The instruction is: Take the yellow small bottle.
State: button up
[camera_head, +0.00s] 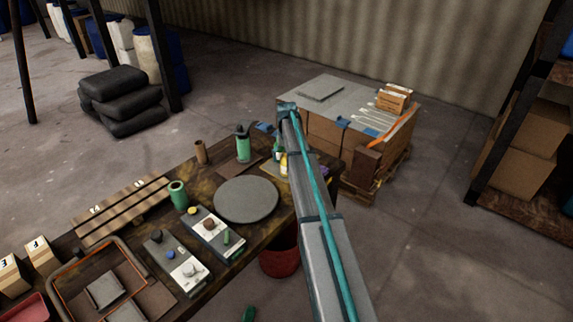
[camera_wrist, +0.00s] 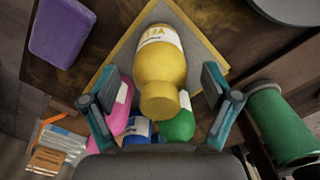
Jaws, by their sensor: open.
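The yellow small bottle (camera_wrist: 161,58) lies in the middle of the wrist view, with its cap (camera_wrist: 159,101) towards my gripper and a white label band on its body. My gripper (camera_wrist: 159,85) is open, one finger on each side of the bottle in the picture. I cannot tell how much depth separates them, and no grip shows. In the head view a small part of the yellow bottle (camera_head: 284,164) shows at the table's far end, partly hidden by my arm. My gripper is hidden there.
A pink bottle (camera_wrist: 116,112), a blue bottle (camera_wrist: 138,130) and a green bottle (camera_wrist: 181,121) crowd around the yellow one. A purple block (camera_wrist: 62,32) and a green cylinder (camera_wrist: 279,122) stand farther out. In the head view, a round grey plate (camera_head: 246,199) lies nearby on the table.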

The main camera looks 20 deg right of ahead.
jog(key=c, duration=1.5)
jog(key=shift+r, duration=0.1)
